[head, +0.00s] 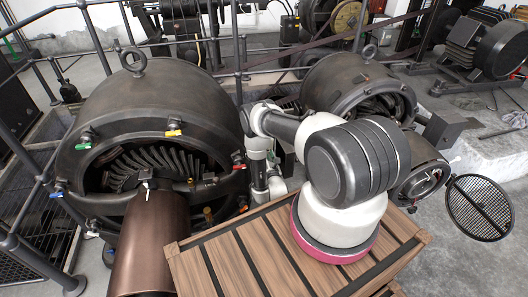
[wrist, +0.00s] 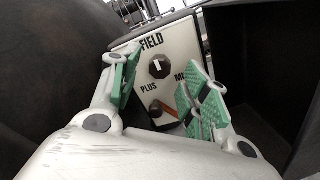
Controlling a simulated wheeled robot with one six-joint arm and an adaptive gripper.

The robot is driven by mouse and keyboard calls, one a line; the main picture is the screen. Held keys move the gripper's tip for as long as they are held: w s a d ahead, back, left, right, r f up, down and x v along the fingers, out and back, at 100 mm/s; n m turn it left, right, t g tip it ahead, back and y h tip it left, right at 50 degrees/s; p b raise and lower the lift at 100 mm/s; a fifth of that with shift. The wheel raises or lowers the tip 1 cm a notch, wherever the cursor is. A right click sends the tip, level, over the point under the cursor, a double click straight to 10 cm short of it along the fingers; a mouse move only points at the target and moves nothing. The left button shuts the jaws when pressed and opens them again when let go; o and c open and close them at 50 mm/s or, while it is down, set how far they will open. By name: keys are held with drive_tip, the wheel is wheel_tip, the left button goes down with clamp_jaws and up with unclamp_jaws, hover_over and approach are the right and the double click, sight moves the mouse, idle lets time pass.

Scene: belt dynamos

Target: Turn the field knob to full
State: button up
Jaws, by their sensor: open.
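In the wrist view a pale control panel (wrist: 141,81) is lettered FIELD at the top, with PLUS and a partly hidden word starting MI lower down. The black field knob (wrist: 159,67) sits under FIELD, its white pointer mark roughly upward in the picture. My gripper (wrist: 158,74) is open, its green-padded fingers on either side of the knob in the picture. It holds nothing. I cannot tell how far the fingertips are from the panel. The right finger covers part of the lettering. In the head view the knob is not visible, and my arm reaches down between the machines.
An orange-and-dark control (wrist: 160,110) is lower on the panel, between the fingers. A dark box-like recess (wrist: 245,60) is at right. In the head view a large dark dynamo (head: 175,85) stands left and a smaller one (head: 345,80) right, with metal railings around.

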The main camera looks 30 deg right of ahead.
drive_tip(key=shift+x, duration=1.55)
clamp_jaws()
